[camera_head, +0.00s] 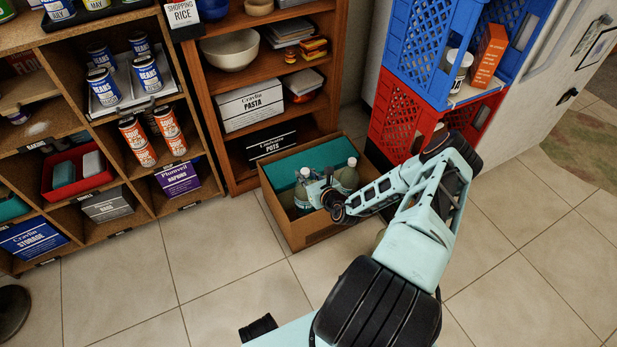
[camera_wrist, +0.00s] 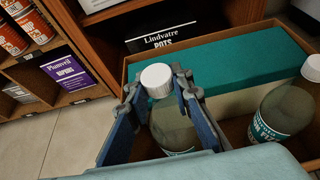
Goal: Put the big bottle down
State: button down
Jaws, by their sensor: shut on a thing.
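My gripper (camera_head: 318,187) is shut around the neck of a bottle (camera_wrist: 172,128), which has a white cap and a grey-green body. In the head view this bottle (camera_head: 301,199) stands in the left part of an open cardboard box (camera_head: 332,231). It looks upright. A similar bottle (camera_head: 348,177) with a white cap stands in the same box on the right; it also shows in the wrist view (camera_wrist: 284,106). The held bottle's base is hidden, so I cannot tell whether it touches the box floor.
A green-topped box (camera_wrist: 215,65) fills the back of the cardboard box. Wooden shelves (camera_head: 236,172) stand behind and left. A red crate (camera_head: 395,120) under a blue crate (camera_head: 415,50) stands behind right. The tiled floor in front is clear.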

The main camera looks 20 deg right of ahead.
aim_at(305, 195)
jog(key=shift+w+f+b, duration=0.15)
jog(key=shift+f+b, duration=0.8)
jog(key=shift+f, duration=1.4)
jog(key=c, duration=1.7)
grip_release()
jog(key=shift+f, duration=0.15)
jog(key=shift+s+r, duration=0.2)
jog(key=shift+r, duration=0.05)
